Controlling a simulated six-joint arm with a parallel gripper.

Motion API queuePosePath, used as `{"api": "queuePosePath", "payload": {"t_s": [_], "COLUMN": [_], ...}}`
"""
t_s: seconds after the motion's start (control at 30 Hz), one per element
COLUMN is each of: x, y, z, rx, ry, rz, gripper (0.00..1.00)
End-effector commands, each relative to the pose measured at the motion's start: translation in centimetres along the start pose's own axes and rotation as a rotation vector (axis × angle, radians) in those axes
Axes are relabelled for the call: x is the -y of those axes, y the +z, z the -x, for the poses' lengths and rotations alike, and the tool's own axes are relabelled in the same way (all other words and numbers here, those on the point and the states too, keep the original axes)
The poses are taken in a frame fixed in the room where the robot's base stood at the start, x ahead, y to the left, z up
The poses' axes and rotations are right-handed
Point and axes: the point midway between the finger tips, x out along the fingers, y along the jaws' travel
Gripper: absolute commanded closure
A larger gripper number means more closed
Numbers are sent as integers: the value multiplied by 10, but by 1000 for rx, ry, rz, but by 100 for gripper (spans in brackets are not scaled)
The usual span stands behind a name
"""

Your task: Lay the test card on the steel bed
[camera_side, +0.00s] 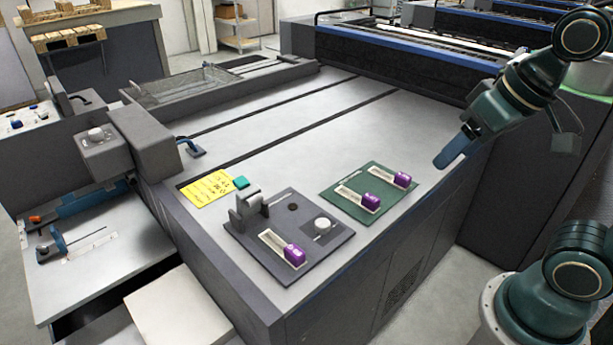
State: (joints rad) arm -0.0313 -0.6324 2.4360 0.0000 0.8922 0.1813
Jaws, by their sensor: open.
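A yellow card (208,188) with dark printed marks, apparently the test card, lies flat near the left edge of the steel bed (285,135). A small teal block (241,183) is at its right end. The bed is a wide light-grey surface with two dark slots across it. My gripper (448,153) is in the air over the bed's right edge, to the right of the card and well apart from it. It is open, and nothing shows held in it. The gap between its fingers is hard to see from this side.
A dark plate (332,243) holds a grey upright holder, a round knob and a purple-ended unit (294,254). A green mat (342,208) carries two more purple-ended units (371,201) (402,179). The middle and back of the bed are clear. A grey housing (135,140) stands along the left edge.

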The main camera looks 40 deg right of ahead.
Motion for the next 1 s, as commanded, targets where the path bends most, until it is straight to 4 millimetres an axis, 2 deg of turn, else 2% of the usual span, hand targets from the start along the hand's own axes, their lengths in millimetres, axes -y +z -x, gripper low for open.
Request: {"api": "queuePosePath", "payload": {"t_s": [0.1, 0.3, 1.0], "x": [-6, -10, -10], "y": [14, 23, 23], "z": [5, 7, 7], "rx": [-29, -47, -47], "ry": [5, 10, 10], "rz": [81, 149, 153], "gripper": [38, 38, 38]}}
